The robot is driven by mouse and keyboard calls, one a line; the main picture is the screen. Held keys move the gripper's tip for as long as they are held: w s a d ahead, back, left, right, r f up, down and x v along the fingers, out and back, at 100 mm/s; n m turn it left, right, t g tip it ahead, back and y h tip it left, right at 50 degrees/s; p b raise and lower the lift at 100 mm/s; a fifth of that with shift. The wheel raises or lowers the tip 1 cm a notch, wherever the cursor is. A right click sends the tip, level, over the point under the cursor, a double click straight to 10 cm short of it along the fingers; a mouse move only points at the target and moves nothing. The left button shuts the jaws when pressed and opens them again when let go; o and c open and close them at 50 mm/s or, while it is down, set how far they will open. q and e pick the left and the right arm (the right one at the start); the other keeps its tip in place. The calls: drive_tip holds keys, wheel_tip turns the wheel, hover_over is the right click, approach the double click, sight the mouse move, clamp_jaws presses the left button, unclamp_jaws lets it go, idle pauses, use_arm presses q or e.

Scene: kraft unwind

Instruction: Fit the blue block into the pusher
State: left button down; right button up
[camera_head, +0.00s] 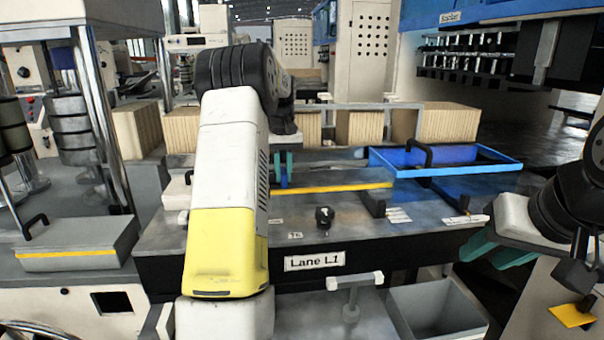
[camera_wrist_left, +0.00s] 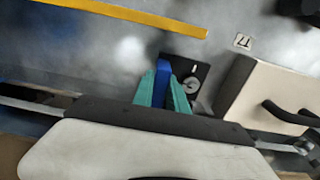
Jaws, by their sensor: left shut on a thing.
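My left gripper (camera_head: 283,170) is shut on the blue block, low over the grey lane table. In the left wrist view the blue block (camera_wrist_left: 163,70) shows between the teal fingers of my left gripper (camera_wrist_left: 163,88), its far end sticking out beyond them. A black plate with a round silver part (camera_wrist_left: 192,82) lies right beside the block; it may be the pusher, but I cannot tell. Whether block and plate touch is unclear. My right gripper (camera_head: 496,253) is at the right, its teal fingers apart and empty, away from the block.
A blue tray (camera_head: 470,171) with a black handle stands at the back right of the table. A small black knob (camera_head: 324,216) stands near the front, above the "Lane L1" label (camera_head: 314,261). A yellow-striped bar (camera_head: 340,187) crosses the table. A grey bin (camera_head: 437,310) is below right.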

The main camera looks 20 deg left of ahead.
use_arm(q)
drive_tip(key=shift+f, duration=0.25)
idle(0.4)
drive_tip(key=c, duration=1.3)
unclamp_jaws()
drive_tip(key=shift+o, duration=0.2)
drive_tip(key=shift+r, duration=0.1)
